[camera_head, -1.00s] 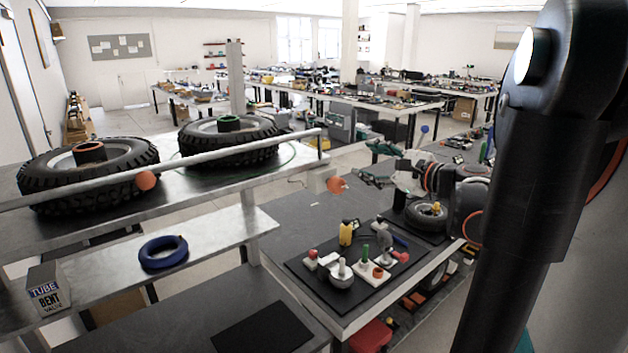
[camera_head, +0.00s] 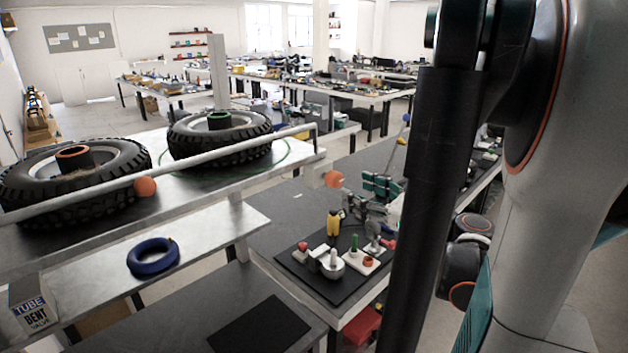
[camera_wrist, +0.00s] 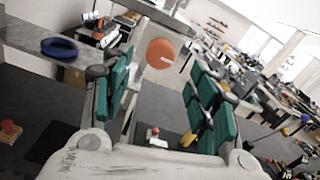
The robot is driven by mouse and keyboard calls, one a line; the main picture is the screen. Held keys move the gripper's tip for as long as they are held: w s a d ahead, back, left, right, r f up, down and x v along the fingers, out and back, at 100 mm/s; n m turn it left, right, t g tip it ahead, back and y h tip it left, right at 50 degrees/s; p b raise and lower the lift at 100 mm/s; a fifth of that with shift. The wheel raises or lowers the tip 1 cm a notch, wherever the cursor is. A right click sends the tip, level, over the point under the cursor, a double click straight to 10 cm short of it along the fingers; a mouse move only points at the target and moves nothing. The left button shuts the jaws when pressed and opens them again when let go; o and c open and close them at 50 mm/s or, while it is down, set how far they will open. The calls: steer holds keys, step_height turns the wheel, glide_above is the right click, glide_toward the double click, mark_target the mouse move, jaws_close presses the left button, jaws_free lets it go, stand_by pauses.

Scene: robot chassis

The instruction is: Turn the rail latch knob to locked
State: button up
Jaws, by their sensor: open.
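An orange round knob (camera_head: 333,178) sits at the right end of the shelf unit, by the rail's end. A second orange ball-like knob (camera_head: 145,186) is on the rail further left. I cannot tell from the markings which position either knob is in. My gripper (camera_head: 368,192) has teal fingers, is open and empty, and is just right of the end knob, apart from it. In the wrist view my gripper (camera_wrist: 160,82) has its fingers spread, and the orange knob (camera_wrist: 160,53) shows as a disc between and beyond the fingertips.
A pale rail (camera_head: 230,150) runs along the upper shelf in front of two tyres (camera_head: 218,138). A blue ring (camera_head: 153,257) and a tube box (camera_head: 32,312) are on the lower shelf. A black mat (camera_head: 300,280) with small parts lies on the bench below my gripper.

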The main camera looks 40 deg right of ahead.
mark_target(339, 182)
steer(key=w, duration=0.7)
steer(key=shift+w+a, duration=0.3)
steer(key=shift+w, duration=0.05)
steer(key=c, duration=1.1)
